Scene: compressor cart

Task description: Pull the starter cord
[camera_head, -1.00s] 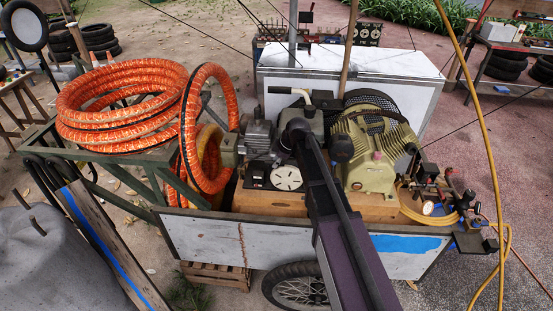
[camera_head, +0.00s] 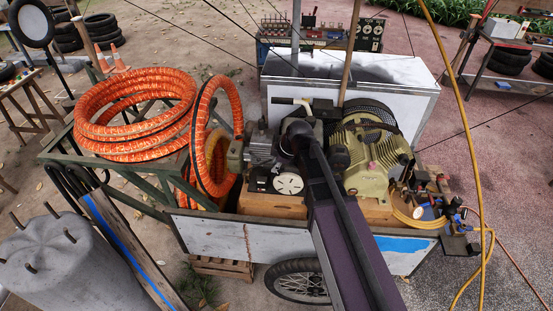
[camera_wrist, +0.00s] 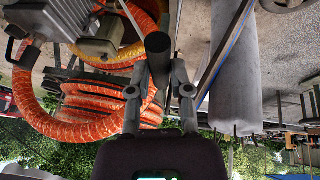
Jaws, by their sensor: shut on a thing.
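In the wrist view my gripper (camera_wrist: 160,74) is shut on a dark, rounded handle (camera_wrist: 158,46), which sits between its two fingertips. I take this as the starter cord's handle. No cord can be made out. In the head view my arm covers the gripper and handle at the middle of the cart. The compressor cart (camera_head: 210,235) carries a grey engine (camera_head: 258,145), a white round disc on a black panel (camera_head: 288,184) and an olive compressor (camera_head: 370,160) with a dark flywheel behind it.
Orange hose coils (camera_head: 130,145) lie on a green frame at left. A grey cylinder with pegs (camera_head: 70,265) and a blue-striped plank (camera_head: 125,245) stand at front left. A white chest (camera_head: 405,100) is behind the cart. A yellow hose (camera_head: 470,150) hangs at right.

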